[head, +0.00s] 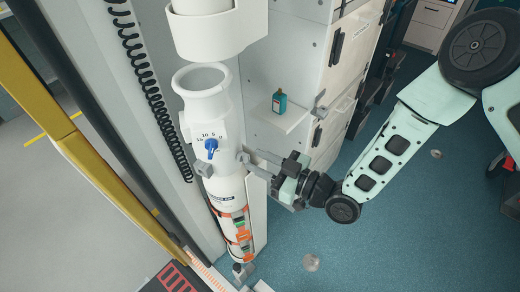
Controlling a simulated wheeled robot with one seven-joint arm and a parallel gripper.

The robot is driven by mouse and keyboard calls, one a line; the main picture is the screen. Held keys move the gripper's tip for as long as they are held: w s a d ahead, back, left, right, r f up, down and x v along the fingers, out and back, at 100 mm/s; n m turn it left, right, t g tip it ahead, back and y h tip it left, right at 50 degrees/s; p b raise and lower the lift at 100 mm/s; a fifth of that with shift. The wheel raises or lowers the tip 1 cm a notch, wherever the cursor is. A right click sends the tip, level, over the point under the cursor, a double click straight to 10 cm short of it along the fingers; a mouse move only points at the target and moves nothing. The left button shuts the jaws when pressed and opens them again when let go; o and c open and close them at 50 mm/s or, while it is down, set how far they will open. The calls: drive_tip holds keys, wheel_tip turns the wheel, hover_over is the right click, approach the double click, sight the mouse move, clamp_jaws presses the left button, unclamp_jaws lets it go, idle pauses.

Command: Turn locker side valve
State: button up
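A white upright cylinder (205,105) with an open, flared top stands left of centre. On its front is a blue valve knob (211,148) with a number scale above it. A small grey fitting (243,158) sticks out of its right side, and another grey fitting (204,169) sits below the knob. My gripper (254,161) reaches in from the right, with its fingers pointing left toward the right-side fitting. The fingers look apart, with nothing visible between them. Whether a fingertip touches the fitting cannot be told.
A white cup-like holder (216,30) hangs above the cylinder. A small shelf (276,116) with a teal bottle (279,101) is close above my gripper. White lockers (350,50) stand behind. A coiled black cord (140,75) and yellow rail (60,120) are left. Blue floor is open below right.

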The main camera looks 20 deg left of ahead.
sight(244, 158)
drive_tip(key=shift+x, duration=1.35)
drive_tip(key=c, duration=0.6)
drive_tip(key=shift+m+b, duration=0.4)
drive_tip(key=shift+b, duration=0.05)
drive_tip(key=o, duration=0.6)
drive_tip(key=shift+d, duration=0.1)
